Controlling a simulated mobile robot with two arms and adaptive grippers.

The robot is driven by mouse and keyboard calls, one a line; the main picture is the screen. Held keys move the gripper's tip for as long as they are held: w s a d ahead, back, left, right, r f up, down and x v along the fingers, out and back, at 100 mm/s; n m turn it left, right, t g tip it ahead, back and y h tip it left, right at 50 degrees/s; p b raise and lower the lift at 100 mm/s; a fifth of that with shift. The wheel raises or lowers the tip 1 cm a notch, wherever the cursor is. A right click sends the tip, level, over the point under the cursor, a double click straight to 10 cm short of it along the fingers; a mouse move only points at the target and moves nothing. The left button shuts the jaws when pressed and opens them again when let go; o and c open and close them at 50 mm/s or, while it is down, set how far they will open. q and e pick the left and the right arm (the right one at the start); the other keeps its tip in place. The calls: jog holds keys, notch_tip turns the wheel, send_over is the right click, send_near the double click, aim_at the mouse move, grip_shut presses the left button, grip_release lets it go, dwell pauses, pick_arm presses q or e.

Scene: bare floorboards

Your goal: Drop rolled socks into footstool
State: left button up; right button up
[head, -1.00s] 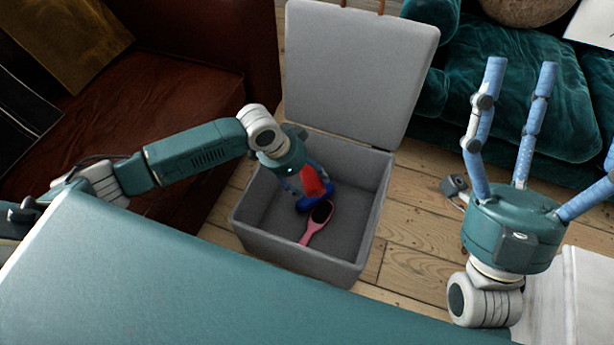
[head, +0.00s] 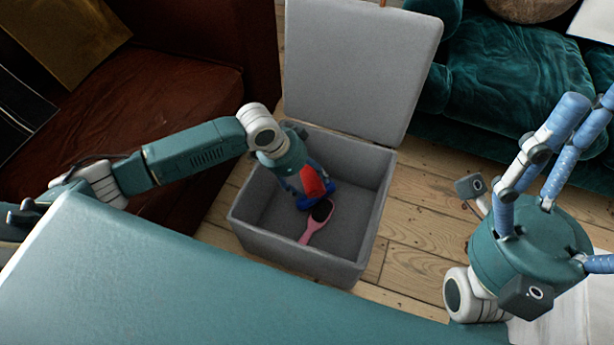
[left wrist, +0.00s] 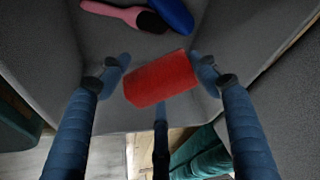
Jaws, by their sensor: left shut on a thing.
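The grey footstool (head: 290,249) stands open in the middle of the head view, its lid tilted back. My left gripper (head: 311,188) reaches down over the box. It is shut on the red rolled socks (head: 314,180), which also show between its fingers in the left wrist view (left wrist: 160,78). The socks are above the box interior. My right gripper (head: 575,125) is at the right side of the head view, its fingers spread and pointing up, empty and partly cut off by the frame.
A pink hairbrush (head: 314,229) and a blue item (left wrist: 174,14) lie inside the footstool. The footstool lid (head: 355,65) stands up behind the box. A brown leather seat (head: 140,80) is at the left and a green velvet sofa (head: 520,85) at the right, with bare floorboards (head: 420,220) between.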

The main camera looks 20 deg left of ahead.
pick_arm(q)
jog(key=o, duration=1.2)
jog(key=shift+c, duration=0.2)
jog(key=shift+r, duration=0.1)
jog(key=v, duration=1.2)
